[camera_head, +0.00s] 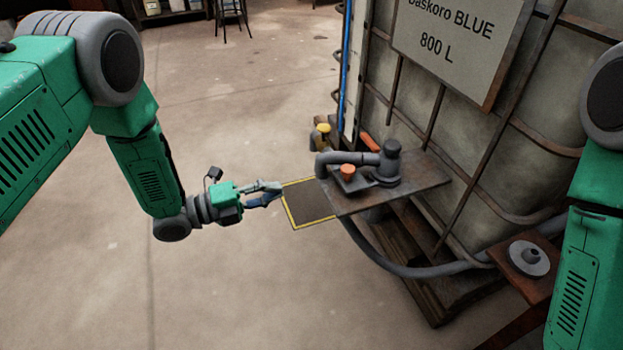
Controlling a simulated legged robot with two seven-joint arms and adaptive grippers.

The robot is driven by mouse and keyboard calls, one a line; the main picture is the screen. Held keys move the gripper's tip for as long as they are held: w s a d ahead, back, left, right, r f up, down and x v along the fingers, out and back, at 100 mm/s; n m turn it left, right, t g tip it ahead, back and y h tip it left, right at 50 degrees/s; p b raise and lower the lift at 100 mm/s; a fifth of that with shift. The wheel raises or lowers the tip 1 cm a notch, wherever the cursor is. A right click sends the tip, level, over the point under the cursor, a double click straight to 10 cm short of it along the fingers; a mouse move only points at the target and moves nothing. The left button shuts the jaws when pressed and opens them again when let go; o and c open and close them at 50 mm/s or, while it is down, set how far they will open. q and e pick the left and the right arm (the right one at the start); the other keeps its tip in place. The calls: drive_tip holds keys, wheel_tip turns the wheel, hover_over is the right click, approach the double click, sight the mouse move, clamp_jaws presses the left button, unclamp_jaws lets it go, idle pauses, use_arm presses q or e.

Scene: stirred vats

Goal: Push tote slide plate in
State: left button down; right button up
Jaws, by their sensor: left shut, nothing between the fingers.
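The tote (540,110) is a large caged container at the right with a sign reading "Baskoro BLUE 800 L". A brown plate (425,178) juts out from its side and carries a grey pump-like fitting (388,165) and an orange knob (347,171). A dark flat panel with yellow edges (310,203) shows left of and partly behind this plate; I cannot tell its height or which one is the slide plate. My left gripper (277,192) is shut and empty, its fingertips close to the panel's left edge; contact is unclear. My right gripper is out of view.
A grey hose (400,268) curves below the plate, past a wooden pallet (430,290). A brown stand with a grey disc (528,258) is at lower right. A yellow-topped fitting (323,130) stands behind the plate. The floor at left is clear; a stool (232,15) stands far back.

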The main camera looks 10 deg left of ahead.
sight(342, 173)
use_arm(q)
drive_tip(key=b+x, duration=0.4)
drive_tip(key=x, duration=0.9)
drive_tip(key=shift+w+d, duration=0.15)
drive_tip(key=shift+d, duration=0.1)
